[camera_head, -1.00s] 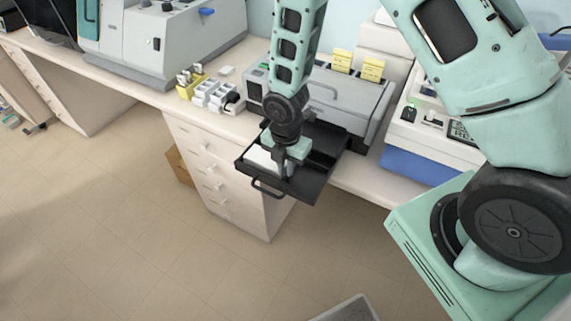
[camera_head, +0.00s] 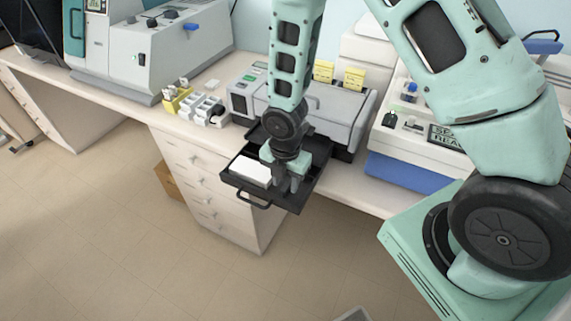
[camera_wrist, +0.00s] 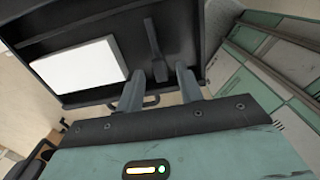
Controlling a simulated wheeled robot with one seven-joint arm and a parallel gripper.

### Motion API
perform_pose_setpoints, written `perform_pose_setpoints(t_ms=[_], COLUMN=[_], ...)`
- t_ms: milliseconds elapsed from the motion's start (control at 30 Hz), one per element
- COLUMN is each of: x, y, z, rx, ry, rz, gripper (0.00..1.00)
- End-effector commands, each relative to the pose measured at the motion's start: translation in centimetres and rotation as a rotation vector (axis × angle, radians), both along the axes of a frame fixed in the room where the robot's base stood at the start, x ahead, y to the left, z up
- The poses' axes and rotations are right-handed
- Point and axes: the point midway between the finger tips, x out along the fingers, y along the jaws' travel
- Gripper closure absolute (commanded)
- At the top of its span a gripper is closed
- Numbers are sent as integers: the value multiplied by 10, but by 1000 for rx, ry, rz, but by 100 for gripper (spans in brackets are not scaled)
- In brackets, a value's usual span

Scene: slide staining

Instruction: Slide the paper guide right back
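A black pulled-out tray (camera_head: 313,170) holds a white stack of paper (camera_head: 250,172) on its left side. In the wrist view the stack (camera_wrist: 80,64) lies left of a slim dark upright piece, which looks like the paper guide (camera_wrist: 155,48). My gripper (camera_head: 284,184) points down over the tray, just right of the paper. In the wrist view my gripper (camera_wrist: 160,88) has its fingers apart, with the guide's near end showing between them. I cannot tell whether either finger touches it. In the head view my gripper hides the guide.
The tray projects from a grey printer-like machine (camera_head: 345,115) on the bench. A looped handle (camera_head: 252,202) is on the tray's front edge. A white and blue device (camera_head: 400,172) stands to the right, small white holders (camera_head: 205,108) to the left. Floor in front is clear.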

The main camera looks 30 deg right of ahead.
Motion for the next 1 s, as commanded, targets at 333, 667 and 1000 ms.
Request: perform_pose_setpoints(t_ms=[333, 667, 1000], x=[2, 1, 0], y=[-1, -1, -1], z=[57, 134, 170], rx=[2, 1, 0], ry=[-8, -7, -1], rz=[-2, -4, -1], gripper=[64, 64, 64])
